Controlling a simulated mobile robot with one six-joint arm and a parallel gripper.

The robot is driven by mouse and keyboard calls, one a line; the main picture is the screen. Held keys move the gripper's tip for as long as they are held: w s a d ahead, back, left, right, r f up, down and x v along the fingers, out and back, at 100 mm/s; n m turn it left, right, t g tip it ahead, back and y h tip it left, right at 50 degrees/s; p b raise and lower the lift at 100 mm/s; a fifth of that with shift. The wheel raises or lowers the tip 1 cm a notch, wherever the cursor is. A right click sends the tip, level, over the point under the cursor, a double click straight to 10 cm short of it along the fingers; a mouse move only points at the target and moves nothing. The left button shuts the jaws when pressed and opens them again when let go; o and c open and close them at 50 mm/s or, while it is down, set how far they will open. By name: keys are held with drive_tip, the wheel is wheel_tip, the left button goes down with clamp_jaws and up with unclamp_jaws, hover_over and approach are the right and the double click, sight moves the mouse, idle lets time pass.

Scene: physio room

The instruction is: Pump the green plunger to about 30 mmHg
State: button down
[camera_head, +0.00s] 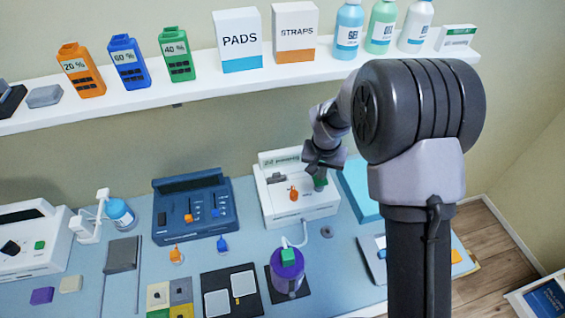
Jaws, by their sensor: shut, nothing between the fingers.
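A white device (301,211) with an upright back panel stands at the rear of the blue table. On it are an orange knob (294,193) and, to the right, a green plunger-like part (320,183). My gripper (318,170) is shut and empty, pointing down just above or at this green part. I cannot tell if they touch, and the gripper partly hides it. A purple cylinder (287,279) with a green block (288,256) on top stands in front, with a pale tube (299,243) by it.
A dark blue device (192,208) with sliders stands left of the white one. A light blue tray-like object (357,188) lies to the right. A wall shelf (203,86) with bottles and boxes runs above. My arm hides part of the table's right side.

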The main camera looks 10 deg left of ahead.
drive_tip(key=shift+f+b, duration=1)
drive_tip(key=shift+f, duration=0.25)
drive_tip(key=shift+r+p, duration=1.25)
drive_tip(key=shift+r, duration=0.9)
wheel_tip(320, 180, up, 5)
drive_tip(key=p, duration=0.3)
